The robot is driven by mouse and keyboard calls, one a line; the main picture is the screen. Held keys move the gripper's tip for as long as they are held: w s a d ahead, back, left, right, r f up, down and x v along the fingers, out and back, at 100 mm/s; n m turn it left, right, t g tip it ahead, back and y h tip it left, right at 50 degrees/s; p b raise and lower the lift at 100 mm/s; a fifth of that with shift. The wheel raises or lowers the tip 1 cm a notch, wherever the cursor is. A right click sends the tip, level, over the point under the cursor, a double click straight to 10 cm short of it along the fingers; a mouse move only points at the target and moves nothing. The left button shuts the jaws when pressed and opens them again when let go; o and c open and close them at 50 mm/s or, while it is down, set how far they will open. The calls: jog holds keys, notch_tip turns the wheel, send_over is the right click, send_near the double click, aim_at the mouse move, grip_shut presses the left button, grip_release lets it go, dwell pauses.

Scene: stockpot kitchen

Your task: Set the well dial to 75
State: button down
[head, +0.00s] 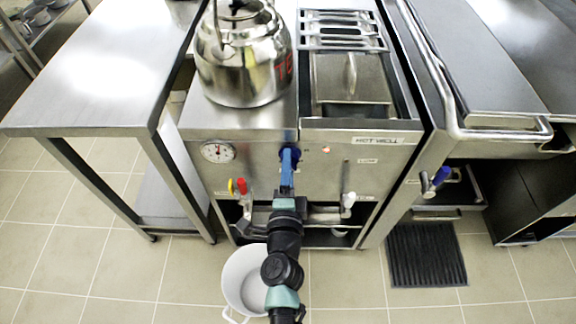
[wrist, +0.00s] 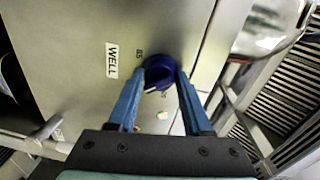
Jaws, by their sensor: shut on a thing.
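The well dial is a dark blue round knob (wrist: 158,72) on the steel front panel. It also shows in the head view (head: 294,154), partly hidden behind my fingers. My gripper (wrist: 161,76) has its two blue fingers closed on opposite sides of the knob; it shows in the head view too (head: 289,160). A white mark shows on the knob's lower left edge in the wrist view. A "WELL" label (wrist: 111,60) sits left of the knob, with small scale print close to the knob's rim. I cannot read the exact setting.
A round gauge (head: 218,151) is left of the knob. Red and yellow handles (head: 240,187) and a white-handled tap (head: 348,201) are lower down. A steel kettle (head: 243,55) stands above, and a white pot (head: 246,277) is on the floor below.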

jog(key=shift+c, duration=1.6)
grip_release()
jog(key=s+b, duration=0.1)
jog(key=s, duration=1.2)
jog(key=shift+a+r, duration=0.15)
jog(key=shift+r, duration=0.3)
